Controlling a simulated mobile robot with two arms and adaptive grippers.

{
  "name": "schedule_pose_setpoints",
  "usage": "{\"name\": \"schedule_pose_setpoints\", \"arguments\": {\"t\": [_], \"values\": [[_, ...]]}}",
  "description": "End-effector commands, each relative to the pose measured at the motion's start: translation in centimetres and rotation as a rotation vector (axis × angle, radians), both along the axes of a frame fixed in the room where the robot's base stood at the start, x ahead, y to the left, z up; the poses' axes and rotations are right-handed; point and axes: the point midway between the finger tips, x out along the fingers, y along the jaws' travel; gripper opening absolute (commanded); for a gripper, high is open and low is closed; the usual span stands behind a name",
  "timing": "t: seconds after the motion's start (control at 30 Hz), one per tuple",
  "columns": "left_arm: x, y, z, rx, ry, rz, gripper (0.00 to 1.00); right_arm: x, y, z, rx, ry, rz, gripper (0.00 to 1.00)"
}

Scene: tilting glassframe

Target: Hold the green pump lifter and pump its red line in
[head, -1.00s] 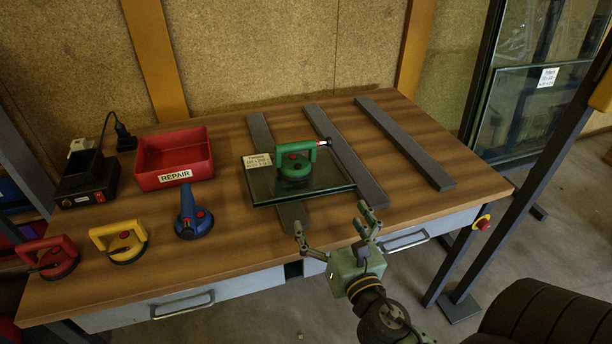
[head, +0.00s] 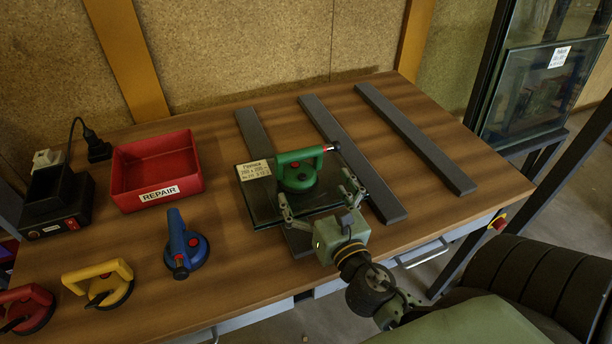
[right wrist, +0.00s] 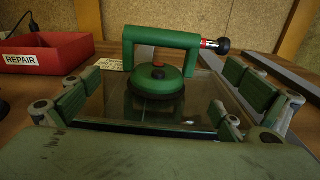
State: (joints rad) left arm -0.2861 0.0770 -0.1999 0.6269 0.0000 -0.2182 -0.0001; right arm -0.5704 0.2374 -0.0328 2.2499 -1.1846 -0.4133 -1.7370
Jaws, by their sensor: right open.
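The green pump lifter (head: 299,169) stands upright on a dark glass pane (head: 262,204) on the table. In the right wrist view the lifter (right wrist: 160,75) shows its handle across the top, and a pump with a red line (right wrist: 208,44) and black knob sticks out at the handle's right end. My right gripper (head: 318,203) is open at the pane's near edge, fingers spread to either side, facing the lifter. It is apart from the lifter. The lifter is between the open fingers in the right wrist view, farther off. My left gripper is not in view.
A red REPAIR bin (head: 157,169), a black charger box (head: 56,207), and blue (head: 183,245), yellow (head: 99,282) and red (head: 25,309) lifters are on the left. Grey bars (head: 415,138) lie across the table; its right part is otherwise clear. A labelled card (head: 254,170) lies on the pane.

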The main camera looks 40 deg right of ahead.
Motion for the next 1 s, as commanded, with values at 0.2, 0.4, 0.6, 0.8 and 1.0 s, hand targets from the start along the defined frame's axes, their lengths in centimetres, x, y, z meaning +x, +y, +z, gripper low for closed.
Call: {"name": "schedule_pose_setpoints", "arguments": {"t": [0.2, 0.4, 0.6, 0.8, 1.0], "values": [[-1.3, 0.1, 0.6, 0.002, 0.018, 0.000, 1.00, 1.9, -0.4, 0.2, -0.001, -0.002, 0.001, 1.00], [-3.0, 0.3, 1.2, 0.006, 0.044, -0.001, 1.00, 5.0, -1.1, 0.3, -0.001, -0.002, 0.001, 1.00], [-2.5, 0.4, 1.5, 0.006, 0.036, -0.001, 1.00, 7.1, -1.6, 0.1, 0.000, -0.001, 0.001, 1.00], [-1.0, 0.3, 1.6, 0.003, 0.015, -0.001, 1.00, 7.6, -1.8, 0.0, 0.000, 0.001, 0.001, 1.00], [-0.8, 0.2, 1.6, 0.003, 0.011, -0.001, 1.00, 7.6, -1.8, -0.1, 0.000, 0.001, 0.000, 0.97]]}}
